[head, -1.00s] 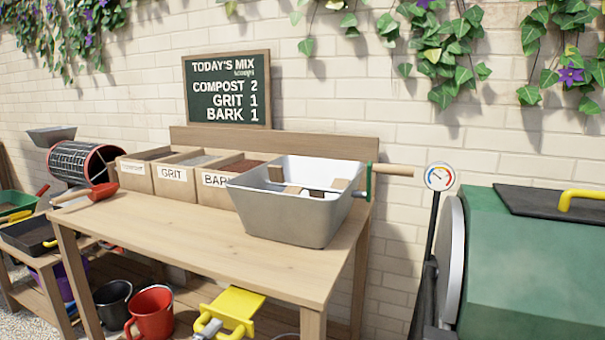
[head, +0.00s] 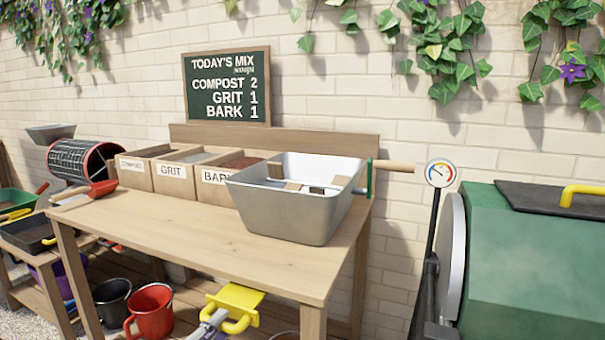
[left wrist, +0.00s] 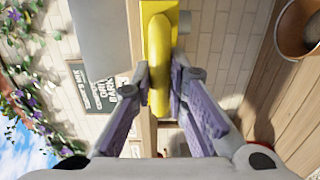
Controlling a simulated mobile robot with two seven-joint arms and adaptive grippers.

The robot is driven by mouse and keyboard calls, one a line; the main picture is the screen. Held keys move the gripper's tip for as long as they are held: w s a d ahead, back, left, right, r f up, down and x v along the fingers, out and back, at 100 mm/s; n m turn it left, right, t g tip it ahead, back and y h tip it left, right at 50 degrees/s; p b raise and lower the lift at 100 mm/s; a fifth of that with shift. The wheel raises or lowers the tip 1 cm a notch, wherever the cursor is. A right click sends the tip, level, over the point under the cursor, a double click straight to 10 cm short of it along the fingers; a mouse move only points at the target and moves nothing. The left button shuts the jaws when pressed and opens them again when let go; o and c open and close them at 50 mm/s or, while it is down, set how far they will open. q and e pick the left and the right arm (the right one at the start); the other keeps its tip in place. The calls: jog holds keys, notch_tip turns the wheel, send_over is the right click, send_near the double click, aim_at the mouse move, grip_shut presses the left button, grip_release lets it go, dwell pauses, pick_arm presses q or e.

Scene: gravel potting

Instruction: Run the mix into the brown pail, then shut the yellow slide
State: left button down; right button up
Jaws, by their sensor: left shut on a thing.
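The yellow slide (head: 236,296) sticks out below the front edge of the bench. My left gripper (head: 222,322) is shut on its yellow handle, at the bottom of the head view. In the left wrist view the yellow handle (left wrist: 159,70) lies between the two fingers of the left gripper (left wrist: 159,85). The brown pail (left wrist: 290,38) shows in part at the top right of the left wrist view; its contents cannot be made out. The grey mixing tub (head: 290,213) stands on the bench, with wooden paddles inside; no mix is clearly visible. My right gripper is out of view.
The wooden bench (head: 180,230) also holds open boxes labelled grit (head: 171,171) and bark and a red scoop (head: 103,188). A red pail (head: 150,312) and a black pail (head: 112,298) stand below. A green drum (head: 525,260) is at right.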

aim_at(230, 312)
pick_arm(q)
jog(key=shift+d, duration=0.1)
jog(key=shift+b+x, duration=0.45)
jog(key=shift+x, duration=0.6)
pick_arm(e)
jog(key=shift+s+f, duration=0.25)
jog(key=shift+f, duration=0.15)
pick_arm(q)
jog(key=shift+w, duration=0.1)
jog(key=shift+b+x, duration=0.4)
jog(key=shift+x, duration=0.4)
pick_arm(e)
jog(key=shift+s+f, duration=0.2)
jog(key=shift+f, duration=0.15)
pick_arm(q)
jog(key=shift+w, duration=0.1)
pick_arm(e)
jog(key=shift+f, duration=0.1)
pick_arm(q)
jog(key=c, duration=1.2)
grip_release()
jog(key=shift+w, duration=0.1)
